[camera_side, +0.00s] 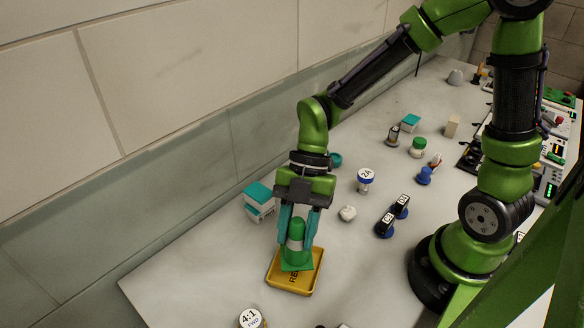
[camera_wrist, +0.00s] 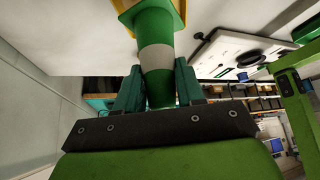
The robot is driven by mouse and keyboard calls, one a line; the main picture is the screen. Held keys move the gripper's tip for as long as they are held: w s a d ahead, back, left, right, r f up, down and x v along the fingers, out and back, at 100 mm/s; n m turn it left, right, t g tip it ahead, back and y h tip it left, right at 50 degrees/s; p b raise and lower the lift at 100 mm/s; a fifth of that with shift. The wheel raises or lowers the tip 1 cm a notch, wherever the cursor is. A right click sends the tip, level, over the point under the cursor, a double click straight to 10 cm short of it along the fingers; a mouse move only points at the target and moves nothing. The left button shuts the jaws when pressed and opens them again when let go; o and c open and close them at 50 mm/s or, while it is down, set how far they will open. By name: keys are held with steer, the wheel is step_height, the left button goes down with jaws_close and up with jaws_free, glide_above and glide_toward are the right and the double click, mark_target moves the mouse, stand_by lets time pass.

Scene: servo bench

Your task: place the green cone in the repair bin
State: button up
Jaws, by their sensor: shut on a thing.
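The green cone (camera_side: 296,256) has a white band and a square green base, and stands upright between my fingers. My gripper (camera_side: 299,228) is shut on its upper part. The cone's base is over the yellow repair bin (camera_side: 302,285), a shallow tray with partly hidden dark lettering. I cannot tell whether the base touches the bin floor. In the wrist view the cone (camera_wrist: 152,30) runs up from between the teal fingers of my gripper (camera_wrist: 158,85), and a yellow edge of the bin (camera_wrist: 182,8) shows behind its base.
Teal-and-white boxes (camera_side: 260,198) stand left of my gripper. A whitish lump (camera_side: 348,213), a blue-and-white labelled knob (camera_side: 365,178) and dark blocks (camera_side: 386,224) lie to the right. A round piece marked 4:1 (camera_side: 251,318) is near the front edge. Bare bench lies left of the bin.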

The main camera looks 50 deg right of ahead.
mark_target(293, 267)
steer(key=shift+f, duration=1.95)
steer(key=shift+f, duration=0.1)
steer(key=o, duration=1)
steer(key=shift+o, duration=0.2)
steer(key=d+r+m+t+h, duration=0.2)
steer(key=d+r+m+t, duration=0.3)
steer(key=m, duration=0.8)
steer(key=s+d+r+m+t+h, duration=0.1)
steer(key=d+r+m+t, duration=0.3)
steer(key=d+r+m, duration=0.5)
step_height(293, 267, up, 5)
steer(key=m+h, duration=0.1)
steer(key=m, duration=0.3)
steer(key=shift+s+d+f+m+t, duration=0.2)
steer(key=shift+d+m+t, duration=0.1)
steer(key=shift+d+t, duration=0.1)
